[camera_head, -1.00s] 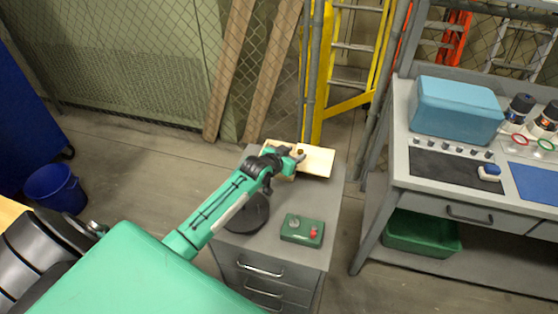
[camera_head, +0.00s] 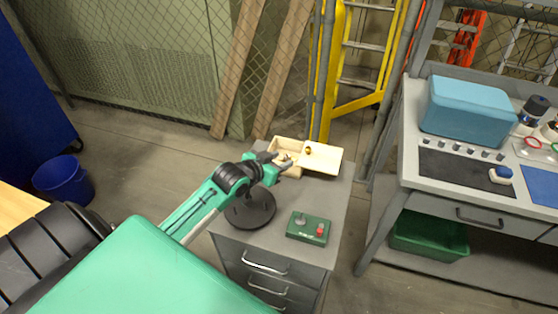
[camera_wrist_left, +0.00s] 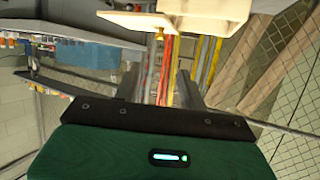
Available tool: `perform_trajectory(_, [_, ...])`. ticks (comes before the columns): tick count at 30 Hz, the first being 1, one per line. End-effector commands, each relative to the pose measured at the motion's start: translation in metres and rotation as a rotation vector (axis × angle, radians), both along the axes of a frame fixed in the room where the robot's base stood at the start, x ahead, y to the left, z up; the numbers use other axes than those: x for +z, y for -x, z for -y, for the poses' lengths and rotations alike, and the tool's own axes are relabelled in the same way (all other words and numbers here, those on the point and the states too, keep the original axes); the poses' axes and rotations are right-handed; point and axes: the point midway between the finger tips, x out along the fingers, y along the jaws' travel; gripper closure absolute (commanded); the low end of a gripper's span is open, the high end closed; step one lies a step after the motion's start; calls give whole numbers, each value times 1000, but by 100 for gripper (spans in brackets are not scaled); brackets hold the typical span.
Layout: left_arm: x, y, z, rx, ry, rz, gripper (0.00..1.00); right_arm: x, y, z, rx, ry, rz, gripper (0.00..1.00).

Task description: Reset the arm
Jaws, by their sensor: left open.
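My left arm comes in from the left over the grey drawer cabinet (camera_head: 228,247). Its gripper (camera_head: 283,164) is open at the near left side of a small pale wooden box (camera_head: 291,146). I cannot tell whether it touches the box. The lid (camera_head: 327,160) lies open to the right, with a brass knob (camera_head: 308,150) near its edge. The gripper partly hides the box's inside. In the left wrist view the pale box (camera_wrist_left: 205,10) and brass knob (camera_wrist_left: 158,36) show at the top. My right gripper is not in view.
A dark round disc (camera_head: 250,211) and a green control box (camera_head: 303,232) with a red button sit on the cabinet. A grey workbench (camera_head: 400,158) with a blue case (camera_head: 466,108) stands right. A yellow ladder (camera_head: 358,104) and mesh fence are behind.

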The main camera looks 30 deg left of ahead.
Motion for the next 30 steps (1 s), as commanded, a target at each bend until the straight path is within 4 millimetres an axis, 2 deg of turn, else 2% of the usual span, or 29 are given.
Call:
perform_trajectory(10, [0, 0, 0, 0, 0, -1, 58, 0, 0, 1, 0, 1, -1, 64])
perform_trajectory(14, [-11, 14, 11, -7, -8, -44, 58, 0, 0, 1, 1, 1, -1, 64])
perform_trajectory(17, [-32, 46, 32, -19, -29, -144, 58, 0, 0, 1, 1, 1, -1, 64])
perform_trajectory(21, [-62, 117, 66, -31, -80, -351, 58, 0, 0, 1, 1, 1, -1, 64])
perform_trajectory(24, [-71, 163, 81, -30, -110, -477, 58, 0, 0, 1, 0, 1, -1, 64])
perform_trajectory(30, [-76, 227, 94, -19, -144, -651, 58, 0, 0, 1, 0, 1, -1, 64])
